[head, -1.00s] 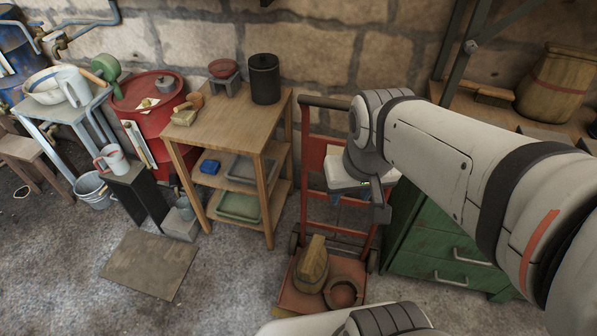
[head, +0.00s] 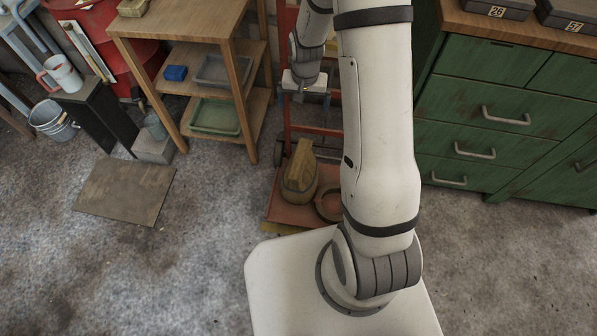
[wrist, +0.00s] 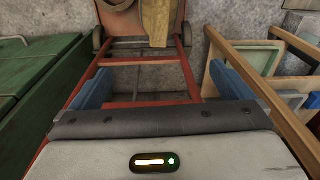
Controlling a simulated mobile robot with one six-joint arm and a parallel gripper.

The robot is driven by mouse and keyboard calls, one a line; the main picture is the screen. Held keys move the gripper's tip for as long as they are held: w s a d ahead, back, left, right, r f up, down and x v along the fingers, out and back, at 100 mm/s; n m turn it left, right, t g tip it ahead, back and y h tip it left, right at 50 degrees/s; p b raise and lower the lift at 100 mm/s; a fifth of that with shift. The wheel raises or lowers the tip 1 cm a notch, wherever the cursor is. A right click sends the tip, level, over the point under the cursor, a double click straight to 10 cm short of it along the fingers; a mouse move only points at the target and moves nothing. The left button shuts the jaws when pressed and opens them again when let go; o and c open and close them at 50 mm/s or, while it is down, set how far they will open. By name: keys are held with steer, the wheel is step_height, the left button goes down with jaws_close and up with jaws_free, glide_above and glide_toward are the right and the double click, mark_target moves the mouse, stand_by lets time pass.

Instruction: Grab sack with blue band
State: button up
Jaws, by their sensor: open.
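My gripper (wrist: 158,72) is open and empty, with its two blue fingers wide apart in the wrist view. In the head view my gripper (head: 304,95) hangs in front of the red hand truck's frame, partly hidden by my arm. A tan, sack-like object (head: 300,176) with a lighter strip on top sits on the hand truck's base plate (head: 283,212), below my gripper. It shows partly in the wrist view (wrist: 158,22), beyond the fingers and cut by the top edge. I cannot make out a blue band on it.
A brown ring-like object (head: 328,204) lies beside it, partly behind my arm. The hand truck's red rails (wrist: 75,92) run under my gripper. A green drawer cabinet (head: 470,130) stands right, a wooden shelf table (head: 190,60) left.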

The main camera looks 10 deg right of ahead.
mark_target(300, 157)
steer(key=shift+m+g, duration=0.4)
steer(key=shift+m, duration=0.5)
steer(key=f+b, duration=0.2)
steer(key=f, duration=0.8)
steer(key=w+f+b, duration=0.1)
steer(key=f+b, duration=0.2)
steer(key=f, duration=0.7)
steer(key=f+b, duration=0.2)
steer(key=f, duration=0.8)
steer(key=shift+w, duration=0.25)
steer(key=f+b, duration=0.1)
steer(key=f, duration=0.2)
steer(key=f+b, duration=0.1)
steer(key=f, duration=0.1)
steer(key=shift+w+a+f, duration=0.2)
steer(key=shift+f, duration=0.2)
steer(key=c, duration=1.8)
steer(key=shift+w+r, duration=0.1)
steer(key=shift+r, duration=0.05)
steer(key=shift+c, duration=0.6)
steer(key=shift+r, duration=0.1)
